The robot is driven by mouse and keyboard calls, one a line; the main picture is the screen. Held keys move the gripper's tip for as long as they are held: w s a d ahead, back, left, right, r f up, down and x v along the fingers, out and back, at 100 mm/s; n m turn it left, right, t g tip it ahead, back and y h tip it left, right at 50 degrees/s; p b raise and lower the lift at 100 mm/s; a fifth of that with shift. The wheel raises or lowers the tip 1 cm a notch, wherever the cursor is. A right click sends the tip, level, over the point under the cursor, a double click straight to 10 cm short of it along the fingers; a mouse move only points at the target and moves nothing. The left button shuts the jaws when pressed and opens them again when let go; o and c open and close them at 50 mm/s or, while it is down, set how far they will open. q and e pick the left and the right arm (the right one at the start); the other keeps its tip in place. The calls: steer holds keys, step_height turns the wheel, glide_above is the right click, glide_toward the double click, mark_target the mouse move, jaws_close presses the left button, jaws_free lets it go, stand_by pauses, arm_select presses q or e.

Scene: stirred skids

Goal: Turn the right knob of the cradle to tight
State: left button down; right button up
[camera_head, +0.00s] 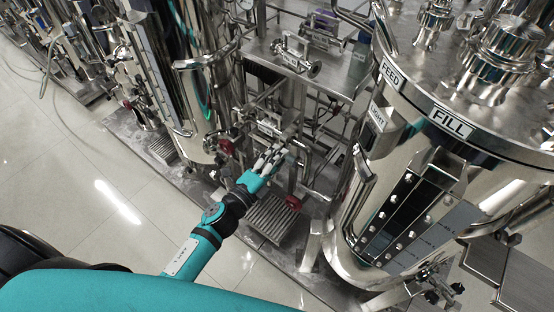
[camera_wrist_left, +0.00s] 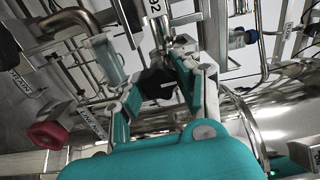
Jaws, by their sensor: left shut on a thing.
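My left gripper (camera_head: 272,158) reaches from the left into the pipework between two steel vessels. In the left wrist view, my left gripper (camera_wrist_left: 155,80) is shut on a small black knob (camera_wrist_left: 156,84) between its grey-and-teal fingers. A metal bracket with a pale label (camera_head: 268,127), possibly part of the cradle, lies just beyond the gripper in the head view. My right gripper is not in view.
A red handle (camera_head: 293,203) is below the gripper; another (camera_wrist_left: 45,133) shows in the wrist view. Pipes crowd the gripper. Open floor (camera_head: 110,215) lies left.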

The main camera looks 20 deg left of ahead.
arm_select(q)
steer(key=shift+f+m, duration=0.1)
steer(key=shift+m, duration=0.4)
steer(key=c, duration=0.9)
jaws_free()
steer(key=v, duration=1.2)
